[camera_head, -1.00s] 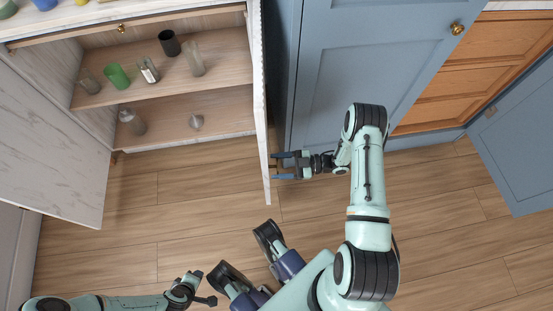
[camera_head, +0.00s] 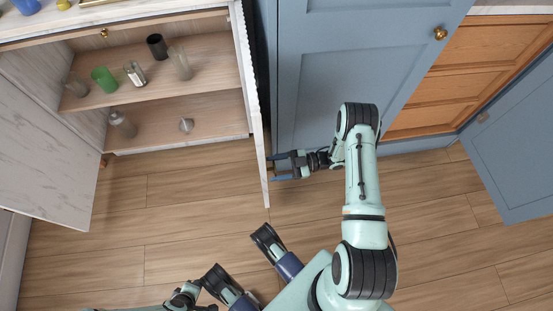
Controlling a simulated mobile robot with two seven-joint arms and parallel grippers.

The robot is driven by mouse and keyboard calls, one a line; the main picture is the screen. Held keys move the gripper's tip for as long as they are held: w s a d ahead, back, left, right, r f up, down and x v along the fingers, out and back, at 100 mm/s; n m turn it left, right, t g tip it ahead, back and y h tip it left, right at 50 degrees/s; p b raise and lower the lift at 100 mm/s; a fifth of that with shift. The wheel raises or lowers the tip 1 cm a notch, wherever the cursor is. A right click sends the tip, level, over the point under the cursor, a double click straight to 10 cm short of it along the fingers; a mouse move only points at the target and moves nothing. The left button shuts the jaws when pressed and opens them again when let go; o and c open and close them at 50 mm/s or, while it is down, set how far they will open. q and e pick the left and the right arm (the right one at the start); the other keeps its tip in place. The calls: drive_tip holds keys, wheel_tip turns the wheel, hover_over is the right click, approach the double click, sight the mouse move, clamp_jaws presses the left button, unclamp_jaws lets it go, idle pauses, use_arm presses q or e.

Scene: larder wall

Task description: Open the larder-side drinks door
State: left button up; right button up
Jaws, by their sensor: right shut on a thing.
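The white drinks cabinet (camera_head: 185,144) is at the upper left. Its larder-side door (camera_head: 254,122) stands swung out at the cabinet's right end, seen nearly edge-on. My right gripper (camera_head: 279,166) is at the outer face of this door, near its free end, and is shut on what appears to be its handle, which the fingers hide. My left gripper (camera_head: 188,296) is low in the picture, away from the door and partly cut off by the bottom edge. Its jaws cannot be made out.
The cabinet's other door (camera_head: 45,165) stands open at the left. Cups and bottles, including a green cup (camera_head: 104,80), stand on its shelves. A tall blue larder front (camera_head: 350,60) is just right of the door. Wooden floor (camera_head: 180,195) is clear before the cabinet.

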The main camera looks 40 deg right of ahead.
drive_tip(key=shift+s+f, duration=0.1)
drive_tip(key=shift+f, duration=0.1)
drive_tip(key=o, duration=1.3)
drive_tip(key=shift+o, duration=0.9)
drive_tip(key=shift+r, duration=0.1)
use_arm(q)
drive_tip(key=shift+w+d+r+t+p, duration=0.1)
drive_tip(key=shift+w+r+t+p, duration=0.25)
drive_tip(key=shift+w+r, duration=0.3)
use_arm(e)
drive_tip(key=v, duration=1.3)
drive_tip(key=shift+d, duration=0.2)
drive_tip(key=shift+s, duration=0.15)
